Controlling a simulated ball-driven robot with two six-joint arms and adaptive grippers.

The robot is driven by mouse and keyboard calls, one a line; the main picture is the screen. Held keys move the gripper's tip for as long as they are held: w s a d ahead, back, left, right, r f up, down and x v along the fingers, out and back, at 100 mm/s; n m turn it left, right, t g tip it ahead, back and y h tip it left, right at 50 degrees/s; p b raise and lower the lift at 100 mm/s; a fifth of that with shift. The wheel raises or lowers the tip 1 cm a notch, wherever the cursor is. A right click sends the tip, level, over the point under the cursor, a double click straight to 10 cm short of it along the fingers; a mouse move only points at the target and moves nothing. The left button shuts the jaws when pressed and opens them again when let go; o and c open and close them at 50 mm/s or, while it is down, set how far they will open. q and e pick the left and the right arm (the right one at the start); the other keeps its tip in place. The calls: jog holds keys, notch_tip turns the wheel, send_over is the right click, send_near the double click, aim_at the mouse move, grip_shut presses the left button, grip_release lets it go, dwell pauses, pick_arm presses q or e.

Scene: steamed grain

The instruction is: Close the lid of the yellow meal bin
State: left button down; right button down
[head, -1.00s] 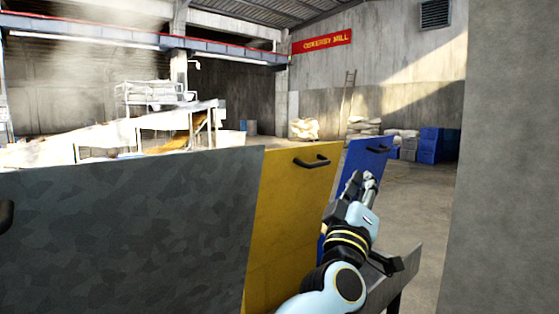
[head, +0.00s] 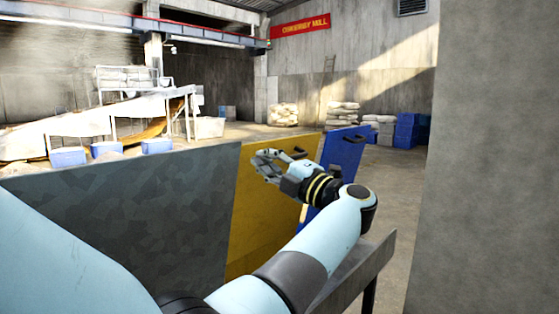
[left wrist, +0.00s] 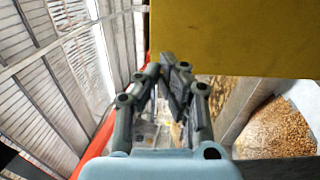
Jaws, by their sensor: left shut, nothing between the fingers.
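The yellow lid (head: 250,225) of the meal bin stands raised and steep, between a grey lid and a blue lid. Its dark handle (head: 297,152) is near the top edge, partly behind my left gripper (head: 262,161). That gripper is shut and empty, in front of the upper part of the yellow lid in the head view. I cannot tell whether it touches the lid. In the left wrist view the yellow panel (left wrist: 235,40) fills the upper right, just beyond the shut fingers (left wrist: 170,72). The bin's opening is hidden in the head view. My right gripper is not in view.
The grey lid (head: 120,215) stands on the left and the blue lid (head: 342,150) on the right, both raised. A concrete wall or pillar (head: 485,180) closes the right side. Grain (left wrist: 280,130) shows at the right of the left wrist view. Open floor (head: 395,185) lies beyond.

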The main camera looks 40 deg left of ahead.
aim_at(248, 150)
pick_arm(q)
jog(key=shift+p+x, duration=0.35)
jog(key=shift+x, duration=1.25)
jog(key=x, duration=0.9)
jog(key=shift+f+b, duration=0.2)
jog(key=shift+b, duration=0.1)
jog(key=shift+w, duration=0.1)
